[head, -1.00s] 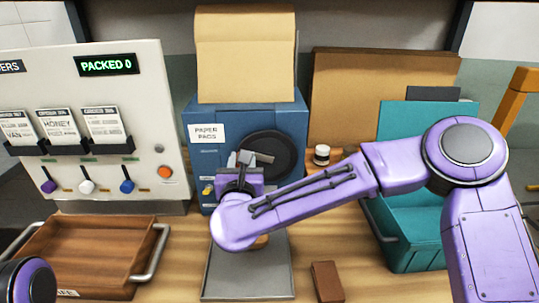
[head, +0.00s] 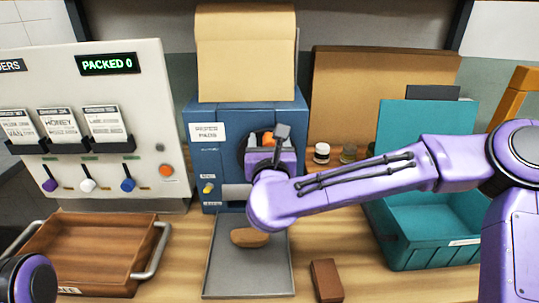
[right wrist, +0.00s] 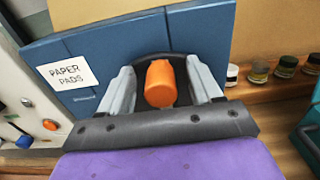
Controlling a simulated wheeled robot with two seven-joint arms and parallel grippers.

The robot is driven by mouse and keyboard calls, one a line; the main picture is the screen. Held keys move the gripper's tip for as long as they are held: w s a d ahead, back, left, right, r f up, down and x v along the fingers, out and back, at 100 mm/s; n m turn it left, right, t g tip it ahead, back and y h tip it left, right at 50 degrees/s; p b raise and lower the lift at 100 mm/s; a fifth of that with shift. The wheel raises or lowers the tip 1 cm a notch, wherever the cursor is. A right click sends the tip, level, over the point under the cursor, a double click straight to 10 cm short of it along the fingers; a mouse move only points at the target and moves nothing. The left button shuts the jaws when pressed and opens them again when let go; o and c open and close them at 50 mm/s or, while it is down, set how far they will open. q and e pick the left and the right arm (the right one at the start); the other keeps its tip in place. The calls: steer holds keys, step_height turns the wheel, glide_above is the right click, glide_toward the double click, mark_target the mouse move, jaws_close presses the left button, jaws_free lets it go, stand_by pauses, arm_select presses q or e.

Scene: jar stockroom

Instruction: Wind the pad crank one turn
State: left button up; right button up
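The blue paper pad machine (head: 202,167) stands at the back centre, with a white "PAPER PADS" label. On its front is a dark round crank disc (head: 242,143), mostly hidden by my gripper. The crank's orange knob (head: 268,136) shows beside the fingers; in the right wrist view the knob (right wrist: 160,85) stands between both fingers. My right gripper (head: 269,142) is at the knob. Its fingers (right wrist: 160,70) are apart, with a visible gap on each side of the knob. My left gripper is outside the views; only a part of my left arm shows at bottom left.
A grey tray (head: 222,280) below the machine holds a brown rounded item (head: 250,238). A brown block (head: 326,281) lies right of it. A wooden tray (head: 90,250) is at left, a teal bin (head: 425,240) at right. Small jars (head: 321,153) stand behind my right forearm.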

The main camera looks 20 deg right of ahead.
steer(key=shift+s+f, duration=0.1)
steer(key=b+v, duration=0.2)
steer(key=v, duration=0.7)
stand_by(0.3)
